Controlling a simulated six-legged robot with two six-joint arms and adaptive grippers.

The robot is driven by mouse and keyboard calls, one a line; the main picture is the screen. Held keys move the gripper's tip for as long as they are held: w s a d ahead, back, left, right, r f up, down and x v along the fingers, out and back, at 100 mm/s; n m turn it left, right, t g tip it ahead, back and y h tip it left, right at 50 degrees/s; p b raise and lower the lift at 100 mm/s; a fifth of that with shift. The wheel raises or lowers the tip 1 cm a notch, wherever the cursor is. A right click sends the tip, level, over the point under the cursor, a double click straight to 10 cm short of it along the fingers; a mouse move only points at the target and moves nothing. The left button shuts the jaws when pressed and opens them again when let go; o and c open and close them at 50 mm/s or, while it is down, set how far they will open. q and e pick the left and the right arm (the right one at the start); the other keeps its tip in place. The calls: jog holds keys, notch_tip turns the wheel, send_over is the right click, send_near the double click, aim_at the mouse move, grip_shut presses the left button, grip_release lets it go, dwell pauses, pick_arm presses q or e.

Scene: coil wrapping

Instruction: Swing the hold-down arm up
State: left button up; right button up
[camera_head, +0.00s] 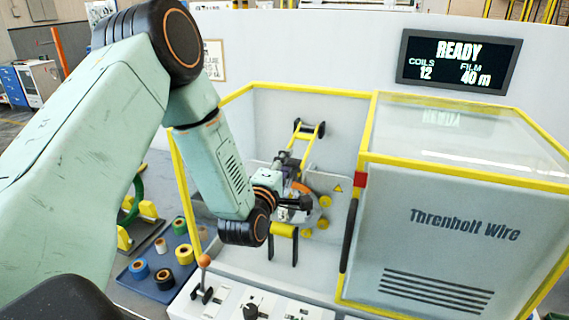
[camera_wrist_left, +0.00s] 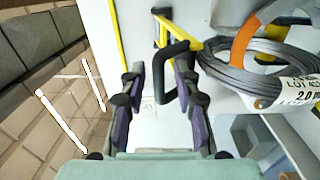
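The hold-down arm (camera_head: 299,150) is a yellow bar inside the machine's open bay, with black ends at its top. In the left wrist view the yellow arm (camera_wrist_left: 163,30) carries a black bent handle (camera_wrist_left: 157,78). My left gripper (camera_head: 292,203) reaches into the bay in front of the coil. In the wrist view its two dark fingers (camera_wrist_left: 156,84) are apart, with the handle between their tips, closer to the right finger. I cannot tell whether they touch it. The wire coil (camera_wrist_left: 237,78), with orange wrap and a white label, lies to the right. My right gripper is not in view.
The yellow-framed guard (camera_head: 440,215) closes off the right side. A blue mat (camera_head: 143,290) with several tape rolls lies at left. The display (camera_head: 458,62) reads READY.

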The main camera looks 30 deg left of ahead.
pick_arm(q)
jog(key=shift+d, duration=0.1)
jog(key=shift+d, duration=0.1)
jog(key=shift+c, duration=0.8)
grip_shut()
